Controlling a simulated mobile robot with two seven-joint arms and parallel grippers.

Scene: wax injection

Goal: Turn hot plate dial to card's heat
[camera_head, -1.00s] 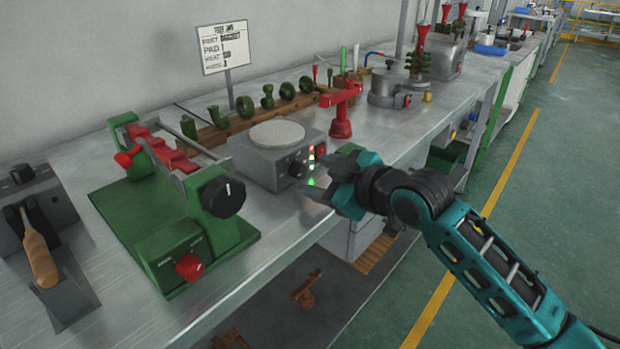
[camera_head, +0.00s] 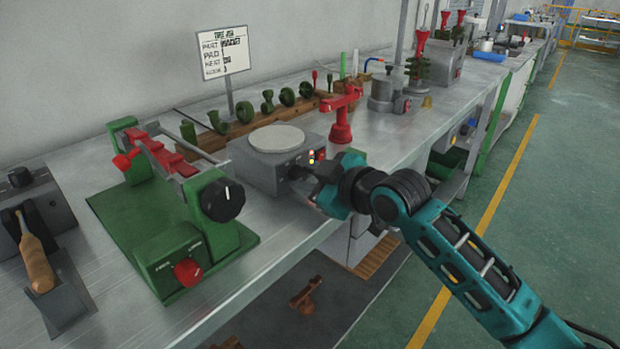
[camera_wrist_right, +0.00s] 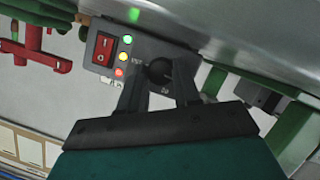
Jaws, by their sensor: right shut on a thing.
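The hot plate (camera_head: 262,170) is a grey box with a round pale plate on top, on the bench in the head view. Its front panel carries a black dial (camera_wrist_right: 158,72), indicator lights and a red switch (camera_wrist_right: 103,48), clear in the right wrist view. My right gripper (camera_head: 303,174) is at that panel, its two fingers shut on the dial, one on each side in the wrist view. The white card (camera_head: 223,54) stands on a post behind the hot plate, with printed lines for part, pad and heat; its values are too small to read surely. My left gripper is not in view.
A green fixture (camera_head: 165,205) with a black knob and a red knob stands left of the hot plate. A red stand (camera_head: 341,120) is close on its right. Several green wax pieces (camera_head: 245,108) sit on a wooden rack behind.

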